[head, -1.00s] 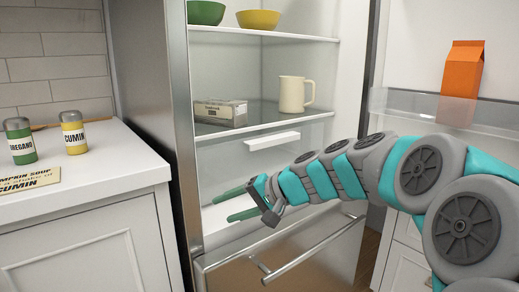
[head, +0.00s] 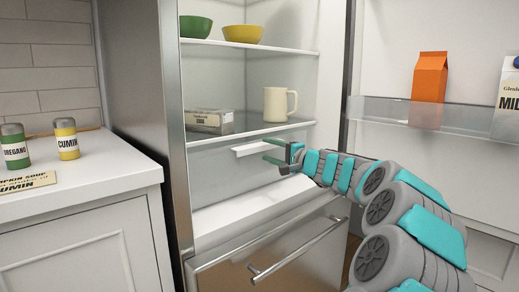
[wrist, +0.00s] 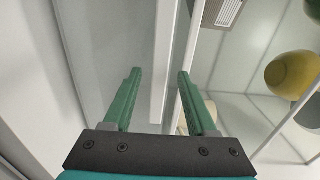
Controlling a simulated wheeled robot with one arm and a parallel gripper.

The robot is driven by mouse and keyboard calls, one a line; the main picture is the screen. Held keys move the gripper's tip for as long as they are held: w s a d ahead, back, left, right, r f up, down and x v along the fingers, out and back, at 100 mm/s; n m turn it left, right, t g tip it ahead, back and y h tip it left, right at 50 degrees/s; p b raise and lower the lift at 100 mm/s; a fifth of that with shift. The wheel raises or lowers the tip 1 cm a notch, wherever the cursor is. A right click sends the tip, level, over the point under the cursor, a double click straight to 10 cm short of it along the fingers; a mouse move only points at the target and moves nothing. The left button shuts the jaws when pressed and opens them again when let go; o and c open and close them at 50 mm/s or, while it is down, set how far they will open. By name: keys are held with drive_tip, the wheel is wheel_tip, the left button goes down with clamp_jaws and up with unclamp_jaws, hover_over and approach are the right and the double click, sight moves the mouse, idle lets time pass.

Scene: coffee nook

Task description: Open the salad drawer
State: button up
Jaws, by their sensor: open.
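The salad drawer (head: 215,170) is the pale see-through front under the lower glass shelf in the fridge, and it looks closed. Its white bar handle (head: 245,151) runs across the upper part of that front. My gripper (head: 272,151) has reached in from the right, at the handle's right part and partly hiding it. Its two green fingers are open, one above and one below the handle's level. In the wrist view the white handle (wrist: 162,75) shows between the spread fingers (wrist: 160,76). I cannot tell whether either finger touches it.
On the glass shelf above stand a cream mug (head: 276,105) and a small box (head: 208,121). Bowls sit higher up. The steel lower drawer (head: 275,255) has a bar handle. The fridge door (head: 400,107) stands open at right; a counter (head: 90,165) is at left.

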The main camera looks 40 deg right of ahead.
sight(263, 148)
drive_tip(key=shift+w+a, duration=0.15)
drive_tip(key=shift+w, duration=1.6)
clamp_jaws()
